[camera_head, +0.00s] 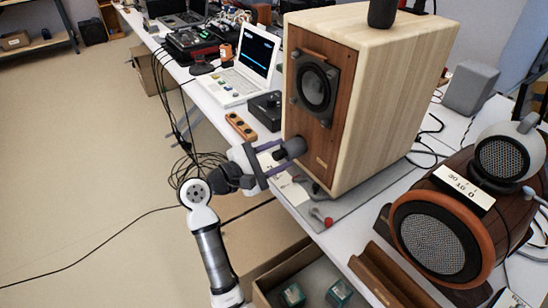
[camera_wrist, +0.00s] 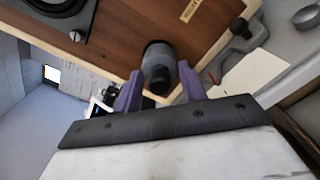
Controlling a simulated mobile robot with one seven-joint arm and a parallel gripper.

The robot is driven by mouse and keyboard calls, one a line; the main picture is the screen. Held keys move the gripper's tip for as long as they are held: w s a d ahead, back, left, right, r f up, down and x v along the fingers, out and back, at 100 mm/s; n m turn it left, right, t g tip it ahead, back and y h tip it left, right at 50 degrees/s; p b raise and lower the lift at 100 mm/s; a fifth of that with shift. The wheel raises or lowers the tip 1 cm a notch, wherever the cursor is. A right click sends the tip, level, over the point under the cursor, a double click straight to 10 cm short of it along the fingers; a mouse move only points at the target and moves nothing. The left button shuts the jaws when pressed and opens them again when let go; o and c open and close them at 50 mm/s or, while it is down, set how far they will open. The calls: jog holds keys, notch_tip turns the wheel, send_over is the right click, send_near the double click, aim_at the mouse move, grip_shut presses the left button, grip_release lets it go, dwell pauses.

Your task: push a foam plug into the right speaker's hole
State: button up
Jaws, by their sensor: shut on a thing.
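The box speaker (camera_head: 400,85) is a pale wooden cabinet with a brown front panel (camera_head: 312,125), standing on the table. A round driver (camera_head: 315,87) sits high on that panel. My gripper (camera_head: 278,158) is at the panel's lower part, its purple fingers pointing at it. It is shut on a dark grey cylindrical foam plug (camera_head: 293,147). In the wrist view the plug (camera_wrist: 157,58) sits between the fingers of my gripper (camera_wrist: 158,84), its far end against the brown panel (camera_wrist: 125,42). The hole itself is hidden, and I cannot tell how deep the plug sits.
A barrel-shaped speaker (camera_head: 432,240) with an orange ring stands at the right. A white laptop (camera_head: 245,75), a black box (camera_head: 266,108) and a wooden block with knobs (camera_head: 240,126) lie left of the box speaker. An open cardboard box (camera_head: 262,292) is below the table edge.

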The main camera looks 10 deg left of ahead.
jog(key=shift+b+x, duration=0.4)
jog(key=shift+x, duration=0.4)
jog(key=shift+b, duration=0.4)
dwell(0.5)
jog(key=shift+b+x, duration=0.35)
jog(key=shift+x, duration=0.7)
dwell(0.3)
jog(key=o, duration=1.2)
